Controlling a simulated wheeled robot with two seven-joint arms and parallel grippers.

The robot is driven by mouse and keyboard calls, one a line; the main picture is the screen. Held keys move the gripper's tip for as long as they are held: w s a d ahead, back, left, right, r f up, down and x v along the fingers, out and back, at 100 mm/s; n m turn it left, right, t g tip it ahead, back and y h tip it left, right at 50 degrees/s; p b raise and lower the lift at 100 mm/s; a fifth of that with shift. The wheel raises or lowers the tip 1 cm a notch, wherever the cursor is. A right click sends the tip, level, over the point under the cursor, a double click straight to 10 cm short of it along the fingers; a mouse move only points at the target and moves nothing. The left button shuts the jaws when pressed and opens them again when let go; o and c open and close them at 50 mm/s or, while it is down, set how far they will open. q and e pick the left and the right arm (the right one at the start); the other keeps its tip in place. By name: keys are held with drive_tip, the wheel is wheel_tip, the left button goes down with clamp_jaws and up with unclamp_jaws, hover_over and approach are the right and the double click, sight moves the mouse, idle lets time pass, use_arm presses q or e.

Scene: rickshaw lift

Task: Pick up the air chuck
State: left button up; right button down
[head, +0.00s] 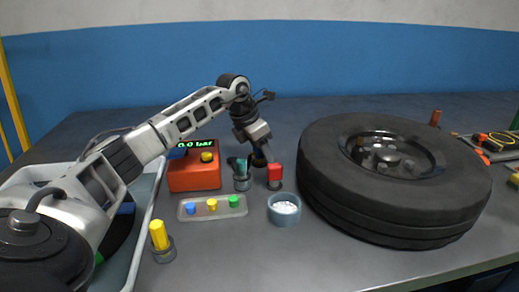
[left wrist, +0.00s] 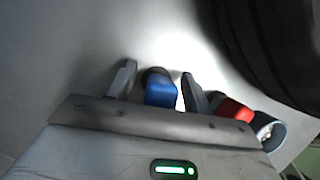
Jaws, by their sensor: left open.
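My left gripper (head: 259,157) reaches down over the bench behind the small holders, and its jaws are open. In the left wrist view its two fingers (left wrist: 158,72) stand on either side of a blue piece (left wrist: 160,90), which I take to be the air chuck. A gap shows beside the blue piece, so it is not clamped. My right gripper is not in view.
A teal piece (head: 242,168) stands in a holder left of the gripper. The orange gauge box (head: 194,175) reads 0.0 bar. A tray (head: 213,213) of coloured caps and a blue cup (head: 284,216) lie in front. The big tyre (head: 394,220) blocks the right.

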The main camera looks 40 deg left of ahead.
use_arm(q)
drive_tip(key=c, duration=1.1)
drive_tip(key=shift+o, duration=0.2)
drive_tip(key=shift+r, duration=0.4)
wheel_tip(320, 180, up, 3)
drive_tip(key=shift+w+f, duration=0.1)
drive_tip(key=shift+f, duration=0.1)
drive_tip(key=s+a+r+b, duration=0.2)
drive_tip(key=s+r, duration=0.7)
drive_tip(key=s, duration=0.5)
drive_tip(key=shift+r, duration=0.3)
